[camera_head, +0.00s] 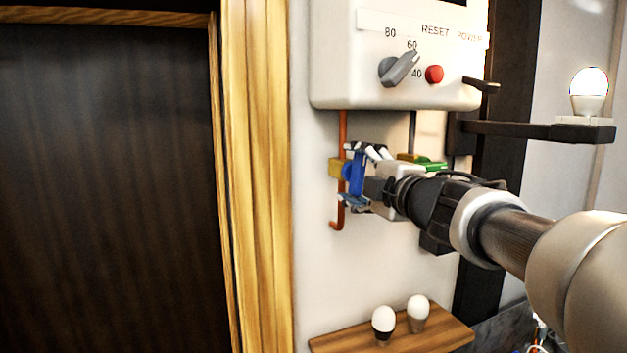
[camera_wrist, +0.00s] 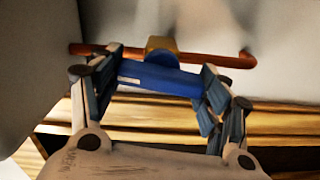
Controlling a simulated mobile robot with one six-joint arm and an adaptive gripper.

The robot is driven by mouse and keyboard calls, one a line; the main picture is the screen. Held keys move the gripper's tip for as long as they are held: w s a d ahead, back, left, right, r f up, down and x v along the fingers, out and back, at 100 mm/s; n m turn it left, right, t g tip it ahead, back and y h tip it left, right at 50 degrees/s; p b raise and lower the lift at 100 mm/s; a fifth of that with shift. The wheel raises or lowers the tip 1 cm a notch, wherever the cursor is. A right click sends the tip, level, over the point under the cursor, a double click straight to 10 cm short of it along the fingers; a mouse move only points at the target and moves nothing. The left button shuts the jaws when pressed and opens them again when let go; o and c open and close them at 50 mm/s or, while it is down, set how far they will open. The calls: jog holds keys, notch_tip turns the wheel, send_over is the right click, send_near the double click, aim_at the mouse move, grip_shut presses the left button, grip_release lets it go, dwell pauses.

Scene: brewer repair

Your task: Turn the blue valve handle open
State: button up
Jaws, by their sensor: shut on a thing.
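The blue valve handle (camera_head: 356,172) sits in front of a brass valve body (camera_head: 336,168) on a thin copper pipe (camera_head: 342,130) below the white box. In the head view the handle stands roughly upright, along the pipe. In the wrist view the blue handle (camera_wrist: 160,79) lies across the picture, about parallel to the copper pipe (camera_wrist: 215,58), with the brass valve body (camera_wrist: 161,47) behind it. My gripper (camera_head: 357,177) is shut on the handle; in the wrist view its fingers (camera_wrist: 156,88) are at the handle's two ends. The gripper partly hides the handle in the head view.
A green valve handle (camera_head: 432,165) is just right of my gripper. The white box (camera_head: 345,75) above carries a grey knob (camera_head: 399,69) and a red button (camera_head: 434,74). A bulb (camera_head: 589,90) stands on a dark shelf; two bulbs (camera_head: 383,322) stand on a wooden shelf (camera_head: 450,336) below.

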jog(key=shift+n, duration=0.7)
jog(key=shift+b, duration=0.3)
jog(key=o, duration=1.1)
jog(key=shift+c, duration=0.2)
jog(key=v, duration=0.7)
jog(key=shift+s, duration=0.25)
